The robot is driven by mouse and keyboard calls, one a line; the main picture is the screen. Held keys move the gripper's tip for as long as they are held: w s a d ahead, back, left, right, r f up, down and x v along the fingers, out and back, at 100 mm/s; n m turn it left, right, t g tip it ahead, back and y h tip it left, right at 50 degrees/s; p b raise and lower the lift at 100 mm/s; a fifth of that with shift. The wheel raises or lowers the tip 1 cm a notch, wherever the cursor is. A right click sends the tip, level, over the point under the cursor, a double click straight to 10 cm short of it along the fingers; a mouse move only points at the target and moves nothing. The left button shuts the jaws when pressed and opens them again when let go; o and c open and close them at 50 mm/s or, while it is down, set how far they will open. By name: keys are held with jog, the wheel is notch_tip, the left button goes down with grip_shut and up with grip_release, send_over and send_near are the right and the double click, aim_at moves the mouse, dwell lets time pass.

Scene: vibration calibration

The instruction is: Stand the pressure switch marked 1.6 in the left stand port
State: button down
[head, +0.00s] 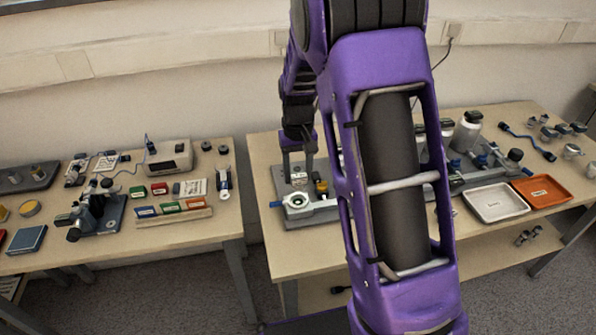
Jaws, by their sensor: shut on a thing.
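My gripper (299,164) points down over the right-hand table, above the back of a grey stand (318,215). Its fingers are shut on a small pale part (298,177) that shows low between them. I cannot read any marking on it, nor tell whether it touches the stand. A white ring-shaped port (297,200) is at the left of the stand, just in front of the gripper. A small dark and yellow part (320,187) is beside the gripper on the right. My purple arm hides the right part of the stand.
A white tray (470,207) and an orange tray (515,190) lie at the right table's front. Bottles and fittings stand behind them. The left table (175,236) holds instruments and coloured boxes. A floor gap separates the tables.

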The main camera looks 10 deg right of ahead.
aim_at(298, 188)
jog(key=shift+f+b, duration=1.5)
jog(key=shift+f, duration=1)
jog(key=shift+f, duration=0.25)
jog(key=shift+c, duration=1)
grip_release()
